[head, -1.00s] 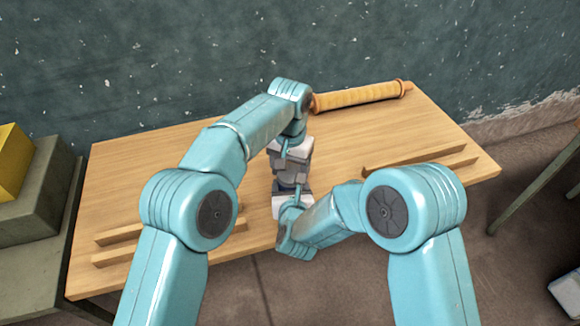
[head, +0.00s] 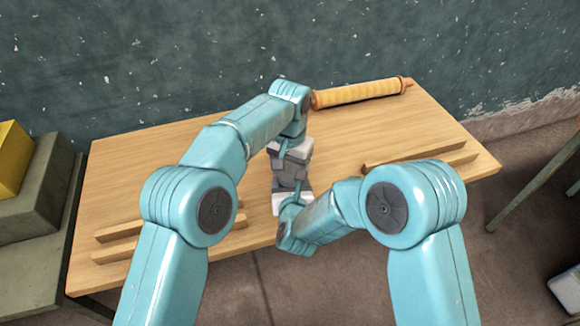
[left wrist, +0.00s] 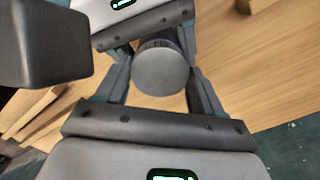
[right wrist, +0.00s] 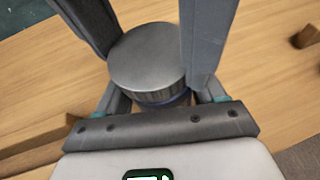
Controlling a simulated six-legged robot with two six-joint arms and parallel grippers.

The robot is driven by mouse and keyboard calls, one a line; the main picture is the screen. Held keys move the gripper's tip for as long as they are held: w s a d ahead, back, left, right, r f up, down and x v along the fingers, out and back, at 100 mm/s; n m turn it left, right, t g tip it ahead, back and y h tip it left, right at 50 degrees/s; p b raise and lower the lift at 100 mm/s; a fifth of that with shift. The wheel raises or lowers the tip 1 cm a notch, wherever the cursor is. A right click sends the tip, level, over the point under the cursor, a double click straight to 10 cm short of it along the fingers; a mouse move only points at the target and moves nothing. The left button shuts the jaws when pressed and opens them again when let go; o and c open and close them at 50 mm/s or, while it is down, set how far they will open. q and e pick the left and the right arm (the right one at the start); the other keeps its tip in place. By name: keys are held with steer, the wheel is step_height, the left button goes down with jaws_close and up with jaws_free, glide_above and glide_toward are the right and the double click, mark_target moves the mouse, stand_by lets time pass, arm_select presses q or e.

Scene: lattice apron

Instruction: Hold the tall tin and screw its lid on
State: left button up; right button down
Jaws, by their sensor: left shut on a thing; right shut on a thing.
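The lid (left wrist: 162,72) is a round grey metal cap with a ridged rim; it also shows in the right wrist view (right wrist: 147,55). It sits on top of the tin (right wrist: 168,101), of which only a blue band below the lid is visible. My left gripper (head: 288,152) is shut on the lid, its fingers on either side of it. My right gripper (head: 289,188) is shut on the tin lower down, on the near side. The two grippers hide the tin in the head view. Whether the lid is fully seated cannot be told.
The wooden table (head: 130,180) has low wooden rails (head: 420,160) at right and more at left. An orange-tan roller (head: 358,95) lies along the back edge. A yellow box (head: 12,160) stands on a grey-green block off to the left. The table's back left is clear.

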arm_select(q)
steer(key=m, duration=0.2)
steer(key=shift+m, duration=0.3)
steer(key=o, duration=1)
steer(key=shift+s+r, duration=0.1)
steer(key=shift+r, duration=2.25)
